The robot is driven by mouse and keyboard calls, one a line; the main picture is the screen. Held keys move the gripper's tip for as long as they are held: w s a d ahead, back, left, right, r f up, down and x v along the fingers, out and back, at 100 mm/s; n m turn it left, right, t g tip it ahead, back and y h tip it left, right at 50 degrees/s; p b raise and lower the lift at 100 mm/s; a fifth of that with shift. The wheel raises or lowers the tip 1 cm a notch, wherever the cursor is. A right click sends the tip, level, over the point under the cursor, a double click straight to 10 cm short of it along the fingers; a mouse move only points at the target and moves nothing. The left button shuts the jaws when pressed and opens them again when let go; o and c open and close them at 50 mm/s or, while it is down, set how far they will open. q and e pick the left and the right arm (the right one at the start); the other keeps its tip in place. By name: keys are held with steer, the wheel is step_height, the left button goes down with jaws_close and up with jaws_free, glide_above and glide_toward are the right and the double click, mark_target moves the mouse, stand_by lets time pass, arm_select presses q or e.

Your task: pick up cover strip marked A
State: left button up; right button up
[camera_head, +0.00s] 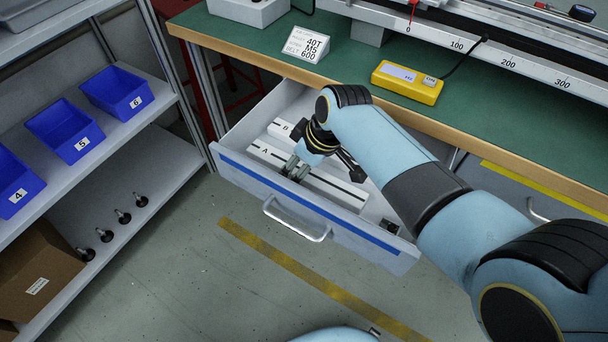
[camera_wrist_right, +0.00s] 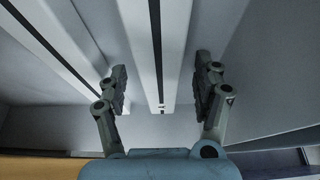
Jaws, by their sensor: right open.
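The cover strip marked A (camera_head: 264,152) is a long white strip with a dark line along its top. It lies in the open drawer, near the drawer's front wall. In the right wrist view the strip A (camera_wrist_right: 172,60) runs between my right gripper's fingers (camera_wrist_right: 160,83), its label near the end. The fingers are open, one on each side, with visible gaps. In the head view my right gripper (camera_head: 296,172) is down in the drawer at strip A and hides part of it. My left gripper is not in view.
A strip marked B (camera_head: 283,129) lies beside A, farther back; it also shows at left in the wrist view (camera_wrist_right: 75,30). The drawer (camera_head: 235,172) has walls around the strips. The green workbench (camera_head: 240,35) overhangs behind it. Shelves with blue bins (camera_head: 115,90) stand left.

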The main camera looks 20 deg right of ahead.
steer(key=c, duration=1.3)
steer(key=shift+r, duration=0.1)
steer(key=shift+c, duration=0.2)
